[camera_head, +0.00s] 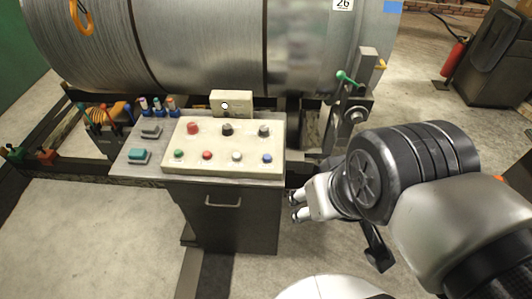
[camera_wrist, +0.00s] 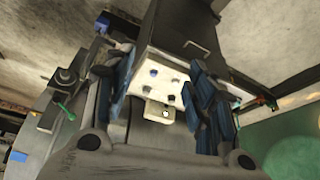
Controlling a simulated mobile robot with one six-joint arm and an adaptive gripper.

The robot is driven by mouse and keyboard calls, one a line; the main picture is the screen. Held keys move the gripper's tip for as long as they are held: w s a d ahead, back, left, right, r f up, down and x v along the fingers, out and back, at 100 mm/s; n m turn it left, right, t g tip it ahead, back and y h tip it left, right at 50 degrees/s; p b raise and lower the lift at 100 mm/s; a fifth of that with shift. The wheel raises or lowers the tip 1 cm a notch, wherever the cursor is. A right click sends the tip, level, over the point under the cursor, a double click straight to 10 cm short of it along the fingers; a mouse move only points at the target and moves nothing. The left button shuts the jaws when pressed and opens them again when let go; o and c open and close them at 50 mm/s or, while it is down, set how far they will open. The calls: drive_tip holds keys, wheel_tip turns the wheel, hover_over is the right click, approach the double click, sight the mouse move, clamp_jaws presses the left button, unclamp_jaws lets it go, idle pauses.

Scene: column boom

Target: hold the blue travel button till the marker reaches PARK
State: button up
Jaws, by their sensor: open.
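The blue button (camera_head: 267,158) is at the right end of the front row on a cream control panel (camera_head: 215,168). It also shows in the wrist view (camera_wrist: 153,72), between my open fingers. My gripper (camera_head: 296,206) is open and empty. In the head view it is to the right of the cabinet, apart from the panel and the button. In the wrist view its two fingers (camera_wrist: 162,75) frame the panel. A small cream box (camera_head: 238,97) with a white round spot stands behind the panel. I cannot make out a marker or the word PARK.
Green, red and white buttons share the front row; a red knob (camera_head: 193,128) and dark knobs sit behind. A green-handled crank (camera_head: 347,80) stands right of the panel. A large metal drum (camera_head: 200,45) lies behind. Floor in front of the cabinet (camera_head: 230,215) is clear.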

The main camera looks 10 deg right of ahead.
drive_tip(key=shift+c, duration=0.3)
clamp_jaws()
idle(0.3)
idle(1.2)
